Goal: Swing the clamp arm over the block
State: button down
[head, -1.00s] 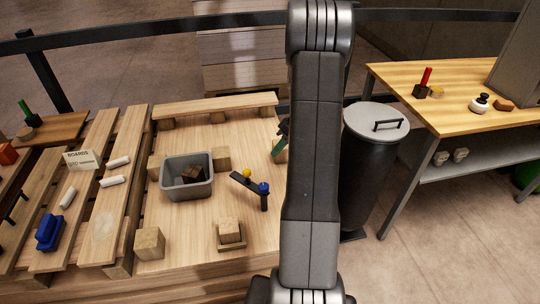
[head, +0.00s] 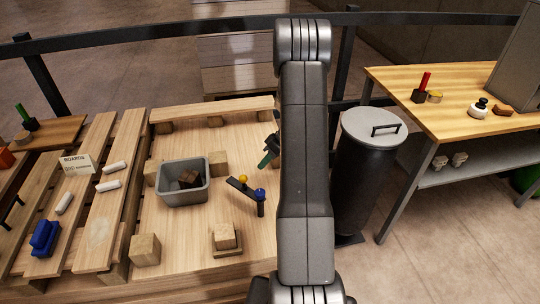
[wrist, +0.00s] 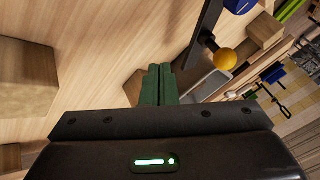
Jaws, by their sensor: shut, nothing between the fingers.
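The clamp arm (head: 236,187) is a dark bar with a yellow ball knob (head: 243,178) and a blue knob (head: 260,193) over its upright post (head: 261,208). It points up-left from the post, away from the block (head: 225,236), a wooden cube seated in a low wooden holder (head: 227,252) in front of it. My gripper (head: 265,160), with green fingers, is above the deck behind the clamp, partly hidden by my arm. In the wrist view the fingers (wrist: 160,82) are shut and empty, apart from the yellow knob (wrist: 225,60) and bar (wrist: 207,30).
A grey bin (head: 184,193) with dark pieces inside stands left of the clamp. Wooden blocks (head: 145,249) stand around the deck (head: 190,230). A lidded dark bin (head: 368,160) and a side table (head: 450,105) are at the right.

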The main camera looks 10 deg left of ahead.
aim_at(239, 186)
jog(key=s+a+f, duration=0.3)
jog(key=s, duration=0.1)
jog(key=shift+s+a+p, duration=0.3)
jog(key=shift+s+p, duration=0.05)
jog(key=shift+p, duration=0.1)
jog(key=shift+s+a+f+n+g+b, duration=0.1)
jog(key=shift+s+a+n+g+b, duration=0.15)
jog(key=shift+n+b, duration=0.4)
jog(key=s+a+n+g+h+b, duration=0.1)
jog(key=b, duration=0.1)
jog(key=s+a+n+g+h+b, duration=0.1)
jog(key=n+b, duration=0.1)
jog(key=shift+f+n+b, duration=0.2)
jog(key=shift+n+b, duration=0.05)
jog(key=shift+b, duration=0.1)
jog(key=s+n+h+b, duration=0.3)
jog(key=s+n+h, duration=0.4)
jog(key=n, duration=0.5)
jog(key=shift+s+d+r+n+g+h, duration=0.35)
jog(key=shift+s+n+g+h, duration=0.1)
jog(key=shift+s, duration=0.7)
jog(key=shift+f, duration=0.1)
